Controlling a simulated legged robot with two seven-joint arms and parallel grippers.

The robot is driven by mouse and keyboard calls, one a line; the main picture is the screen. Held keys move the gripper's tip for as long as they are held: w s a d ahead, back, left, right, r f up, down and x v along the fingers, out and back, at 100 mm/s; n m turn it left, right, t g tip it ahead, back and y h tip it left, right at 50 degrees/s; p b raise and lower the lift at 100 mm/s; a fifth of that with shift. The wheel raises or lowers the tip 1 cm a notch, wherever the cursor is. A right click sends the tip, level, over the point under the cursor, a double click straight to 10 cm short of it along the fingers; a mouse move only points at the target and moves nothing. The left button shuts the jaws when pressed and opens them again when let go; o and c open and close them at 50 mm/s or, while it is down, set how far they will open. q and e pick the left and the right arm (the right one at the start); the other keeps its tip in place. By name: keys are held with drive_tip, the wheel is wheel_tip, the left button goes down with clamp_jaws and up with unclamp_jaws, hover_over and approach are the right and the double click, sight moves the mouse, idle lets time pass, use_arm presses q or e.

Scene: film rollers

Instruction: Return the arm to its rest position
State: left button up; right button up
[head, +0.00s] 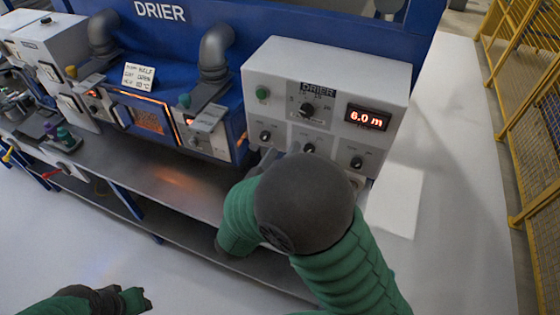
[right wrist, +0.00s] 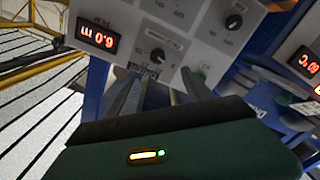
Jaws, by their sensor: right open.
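My right arm, in green with a dark grey joint, rises from the bottom of the head view and reaches to the white drier control box (head: 325,95). My right gripper (right wrist: 160,78) is open in the right wrist view, with its two grey fingers apart and nothing seen between them. In the head view the arm hides most of this gripper. The end of my left arm shows at the bottom left, its jaw state unclear.
A blue drier (head: 290,20) stands behind a grey metal bench (head: 160,180). The box has several knobs and a red display (head: 368,117) reading 6.0 m. A yellow mesh fence (head: 530,110) runs along the right. Pale floor (head: 450,200) between bench and fence is free.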

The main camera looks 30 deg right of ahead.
drive_tip(key=shift+s+a, duration=0.25)
drive_tip(key=shift+a, duration=0.05)
drive_tip(key=shift+d, duration=0.15)
drive_tip(key=w+a+f+n+y+b, duration=0.1)
drive_tip(key=w+a+f+y+b, duration=0.2)
drive_tip(key=f+y, duration=0.4)
drive_tip(key=w+a+f+n+y+b, duration=0.1)
drive_tip(key=a+f+y+b, duration=0.35)
drive_tip(key=f, duration=0.45)
drive_tip(key=s+d+f+g+y+b, duration=0.1)
drive_tip(key=s+f+g+b, duration=0.1)
drive_tip(key=s+f+g, duration=0.2)
drive_tip(key=s+d+f+g+y+b, duration=0.1)
drive_tip(key=s+f+g, duration=0.4)
drive_tip(key=s, duration=0.8)
wheel_tip(320, 180, down, 3)
drive_tip(key=shift+s+d+r+b, duration=0.1)
drive_tip(key=shift+s+d+b, duration=0.2)
drive_tip(key=shift+d+b, duration=0.7)
